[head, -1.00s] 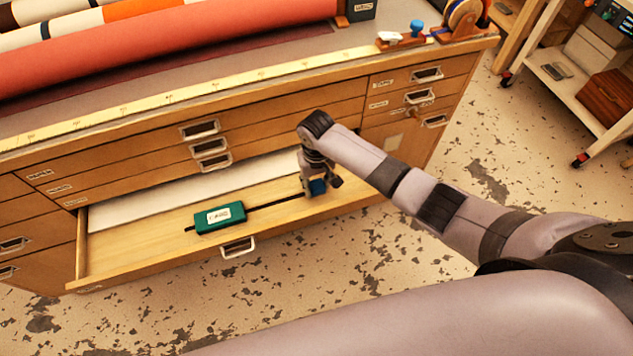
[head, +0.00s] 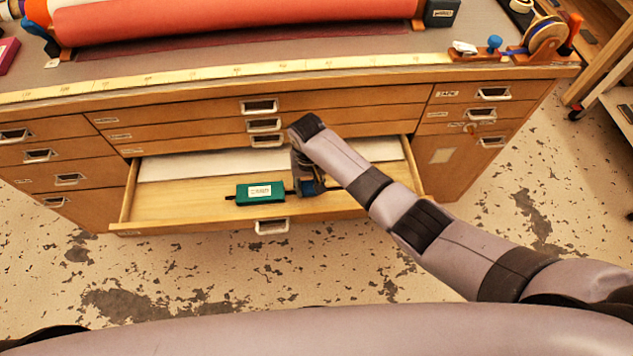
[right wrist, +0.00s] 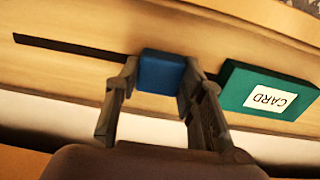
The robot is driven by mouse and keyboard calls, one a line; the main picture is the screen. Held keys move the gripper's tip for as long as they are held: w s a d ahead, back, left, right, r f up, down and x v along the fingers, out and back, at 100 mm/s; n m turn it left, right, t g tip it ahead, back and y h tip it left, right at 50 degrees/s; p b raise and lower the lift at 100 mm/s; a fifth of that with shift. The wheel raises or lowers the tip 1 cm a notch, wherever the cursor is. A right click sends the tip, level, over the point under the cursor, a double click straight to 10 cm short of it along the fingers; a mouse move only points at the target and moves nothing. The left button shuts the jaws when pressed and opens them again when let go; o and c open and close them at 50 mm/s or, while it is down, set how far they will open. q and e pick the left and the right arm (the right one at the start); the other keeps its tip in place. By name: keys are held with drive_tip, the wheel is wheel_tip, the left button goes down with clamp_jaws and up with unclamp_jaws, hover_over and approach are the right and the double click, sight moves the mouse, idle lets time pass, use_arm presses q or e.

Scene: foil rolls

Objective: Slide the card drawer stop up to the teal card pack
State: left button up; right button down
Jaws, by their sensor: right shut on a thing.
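The teal card pack (head: 248,197) lies in the open drawer (head: 185,208), on the dark slot that runs along its floor. Its white label reads CARD in the right wrist view (right wrist: 290,112). The blue drawer stop (right wrist: 161,72) sits on the same slot; in the head view it is mostly hidden by my gripper. My right gripper (right wrist: 158,78) is shut on the stop, one finger on each side. A short gap, with a finger partly in it, separates stop and pack. My left gripper is not in view.
A white sheet (head: 215,165) lies at the back of the drawer. The drawer's front handle (head: 271,227) faces me. Above, the cabinet top carries a ruler strip (head: 200,84), a red roll (head: 235,22) and a tape dispenser (head: 545,38). The slot right of my gripper is clear.

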sight(309, 186)
drive_tip(key=c, duration=1)
unclamp_jaws()
drive_tip(key=shift+c, duration=0.2)
drive_tip(key=shift+r, duration=0.1)
wheel_tip(309, 186, up, 12)
